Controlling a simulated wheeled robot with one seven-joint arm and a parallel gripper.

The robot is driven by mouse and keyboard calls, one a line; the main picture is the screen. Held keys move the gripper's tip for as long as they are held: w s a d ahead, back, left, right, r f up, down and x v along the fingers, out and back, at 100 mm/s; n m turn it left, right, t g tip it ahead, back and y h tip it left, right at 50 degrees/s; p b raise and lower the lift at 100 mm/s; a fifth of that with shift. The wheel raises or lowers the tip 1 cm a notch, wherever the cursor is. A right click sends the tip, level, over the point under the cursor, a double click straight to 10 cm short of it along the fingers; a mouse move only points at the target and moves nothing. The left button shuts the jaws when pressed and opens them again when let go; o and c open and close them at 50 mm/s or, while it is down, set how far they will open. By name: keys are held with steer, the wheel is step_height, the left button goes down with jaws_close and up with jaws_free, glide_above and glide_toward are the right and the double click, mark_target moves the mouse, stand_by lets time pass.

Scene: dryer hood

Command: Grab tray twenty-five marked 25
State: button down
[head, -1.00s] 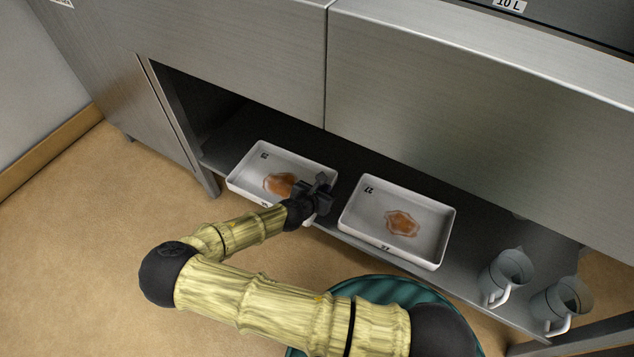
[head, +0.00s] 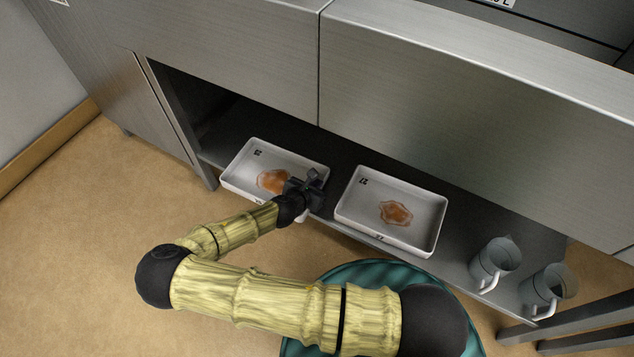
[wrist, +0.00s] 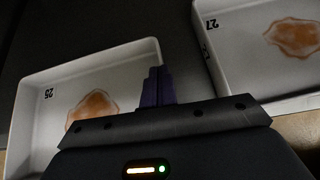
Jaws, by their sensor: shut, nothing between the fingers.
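Tray 25 (head: 292,158) is a white shallow tray on the low shelf, left of the other tray, with an orange-brown stain inside. Its mark "25" reads in the wrist view, where the tray (wrist: 125,62) lies at the left. My gripper (head: 315,178) is at the tray's right end, over or beside its right wall. In the wrist view the gripper fingers (wrist: 157,86) are together and empty, close to the tray's right wall. I cannot tell whether they touch it. My gripper and wrist hide the tray's front right corner.
A similar tray marked 27 (head: 420,196) stands to the right, with a gap between the trays. Two clear jugs with white handles, one (head: 494,262) and another (head: 547,291), stand further right. The steel cabinet front (head: 430,90) overhangs the shelf.

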steer(key=shift+w+r, duration=0.1)
steer(key=shift+d+r+p, duration=0.15)
steer(key=shift+r+p, duration=0.2)
steer(key=shift+p, duration=0.35)
steer(key=s+a+p, duration=0.4)
steer(key=s+a, duration=0.2)
steer(key=s, duration=0.4)
steer(key=shift+s+a, duration=0.25)
steer(key=c, duration=2.1)
jaws_free()
steer(key=shift+f, duration=0.1)
